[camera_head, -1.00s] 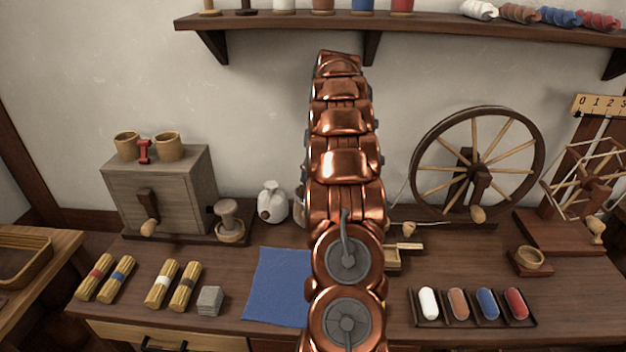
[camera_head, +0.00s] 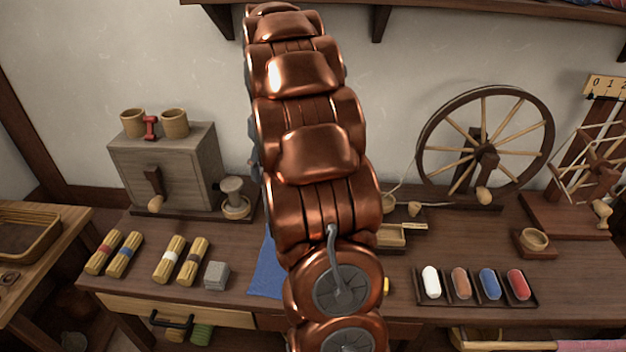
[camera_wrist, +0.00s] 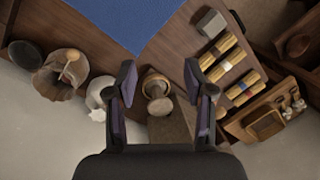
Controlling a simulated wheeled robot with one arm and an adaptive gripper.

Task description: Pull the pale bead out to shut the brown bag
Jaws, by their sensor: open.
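In the wrist view, the brown bag (camera_wrist: 57,82) stands at the left with its gathered mouth facing up. A small pale bead (camera_wrist: 73,56) appears at its mouth; its cord is too small to make out. My gripper (camera_wrist: 160,83) is open and empty, its two fingers spread well to the right of the bag and touching neither bag nor bead. In the head view, my copper arm hides the bag, the bead and my gripper.
A white jug (camera_wrist: 101,92) stands right beside the bag. A wooden stamp-like piece (camera_wrist: 158,88) shows between my fingers. A blue cloth (camera_head: 267,275) lies at the table front. The spinning wheel (camera_head: 486,149) and a tray of colored pieces (camera_head: 474,300) are at right.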

